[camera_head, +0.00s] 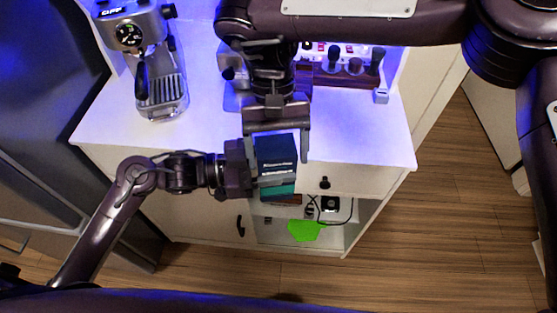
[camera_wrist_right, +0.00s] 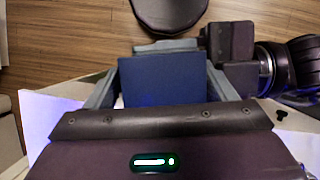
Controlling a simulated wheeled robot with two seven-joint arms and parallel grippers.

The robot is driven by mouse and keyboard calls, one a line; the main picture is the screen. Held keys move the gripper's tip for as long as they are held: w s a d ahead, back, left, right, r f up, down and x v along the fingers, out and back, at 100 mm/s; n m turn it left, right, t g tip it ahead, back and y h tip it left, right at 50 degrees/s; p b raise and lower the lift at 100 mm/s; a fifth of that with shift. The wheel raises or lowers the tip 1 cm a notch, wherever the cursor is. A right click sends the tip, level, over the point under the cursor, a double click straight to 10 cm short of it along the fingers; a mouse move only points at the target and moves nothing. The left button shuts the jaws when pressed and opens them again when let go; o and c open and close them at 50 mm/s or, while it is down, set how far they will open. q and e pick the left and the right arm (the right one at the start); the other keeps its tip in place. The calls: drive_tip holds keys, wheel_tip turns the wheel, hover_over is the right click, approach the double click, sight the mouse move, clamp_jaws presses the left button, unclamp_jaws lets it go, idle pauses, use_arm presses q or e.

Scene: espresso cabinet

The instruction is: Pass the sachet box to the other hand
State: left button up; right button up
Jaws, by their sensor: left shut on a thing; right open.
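The sachet box (camera_head: 276,152) is dark blue with a teal lower end, held in the air in front of the counter's front edge. My left gripper (camera_head: 258,172) comes in from the left and is shut on the box. My right gripper (camera_head: 277,142) reaches in from above, open, with one finger on each side of the box. In the right wrist view the blue box (camera_wrist_right: 160,80) stands between the right gripper's two fingers (camera_wrist_right: 162,88); I cannot tell whether they touch it. The left gripper (camera_wrist_right: 230,42) shows beyond the box there.
The white counter (camera_head: 360,135) carries an espresso machine (camera_head: 150,60) at the left and a rack with dark-handled tools (camera_head: 345,70) at the back. Below is an open shelf with a green item (camera_head: 305,230) and a black cable. The wooden floor at right is clear.

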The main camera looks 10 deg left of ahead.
drive_tip(key=shift+s+a, duration=0.2)
drive_tip(key=shift+a, duration=0.1)
